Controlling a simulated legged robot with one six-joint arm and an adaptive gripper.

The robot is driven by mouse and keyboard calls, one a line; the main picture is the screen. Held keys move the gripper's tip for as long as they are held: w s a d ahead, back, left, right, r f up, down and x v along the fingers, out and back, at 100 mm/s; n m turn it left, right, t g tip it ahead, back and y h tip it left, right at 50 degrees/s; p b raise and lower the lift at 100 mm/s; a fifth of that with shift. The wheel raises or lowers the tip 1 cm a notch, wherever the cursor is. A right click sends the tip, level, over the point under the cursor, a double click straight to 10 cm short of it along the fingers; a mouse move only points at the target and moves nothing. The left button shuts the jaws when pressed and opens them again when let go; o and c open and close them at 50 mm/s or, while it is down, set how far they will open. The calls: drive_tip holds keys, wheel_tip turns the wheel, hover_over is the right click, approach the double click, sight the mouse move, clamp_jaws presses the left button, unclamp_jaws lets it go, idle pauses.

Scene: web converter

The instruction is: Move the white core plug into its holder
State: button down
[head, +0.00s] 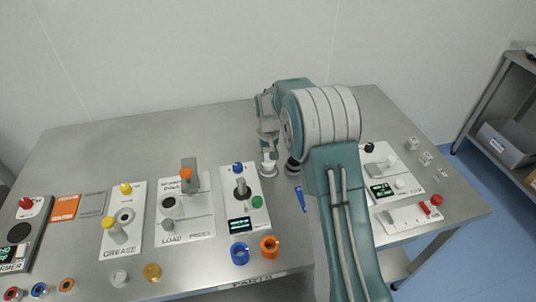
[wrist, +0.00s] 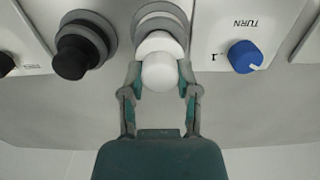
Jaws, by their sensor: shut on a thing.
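The white core plug (wrist: 159,72) is between the two fingertips of my gripper (wrist: 160,80) in the wrist view, and the fingers are shut on it. In the head view the plug (head: 268,169) shows as a small white shape below my gripper (head: 268,150), near the back middle of the table. A grey ring-shaped holder (wrist: 160,9) lies just beyond the plug in the wrist view. The plug overlaps its near edge in the picture; I cannot tell whether the plug touches it or sits in it.
A black plug (wrist: 76,57) stands by a second grey ring, left of my gripper in the wrist view. The panel with the blue TURN knob (wrist: 245,57) is close on the right. Several more panels fill the table (head: 130,140); its back strip is clear.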

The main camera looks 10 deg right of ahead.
drive_tip(key=shift+f, duration=1)
idle(0.3)
drive_tip(key=shift+c, duration=1.3)
unclamp_jaws()
wheel_tip(320, 180, up, 12)
drive_tip(key=shift+f, duration=0.1)
